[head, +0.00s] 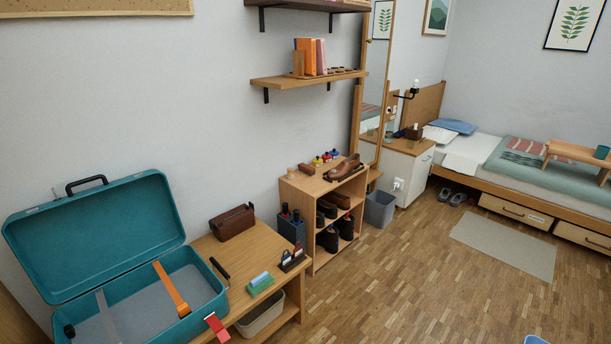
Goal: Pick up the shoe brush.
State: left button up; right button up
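A small brown block (306,169), which looks like the shoe brush, lies on the left end of the top of the wooden shoe rack (299,192). It is small and far off, so its bristles cannot be made out. Beside it on the same top are small coloured tins or bottles (325,158) and a brown shoe (345,168). Neither of my grippers shows in the head view.
An open teal suitcase (110,235) stands at the left. A wooden bench (208,250) carries a brown case (232,222) and a green-and-blue item (260,283). A grey bin (380,209) stands right of the rack. The wooden floor (400,285) before the rack is clear.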

aim_at(303, 167)
jog(key=i, duration=0.85)
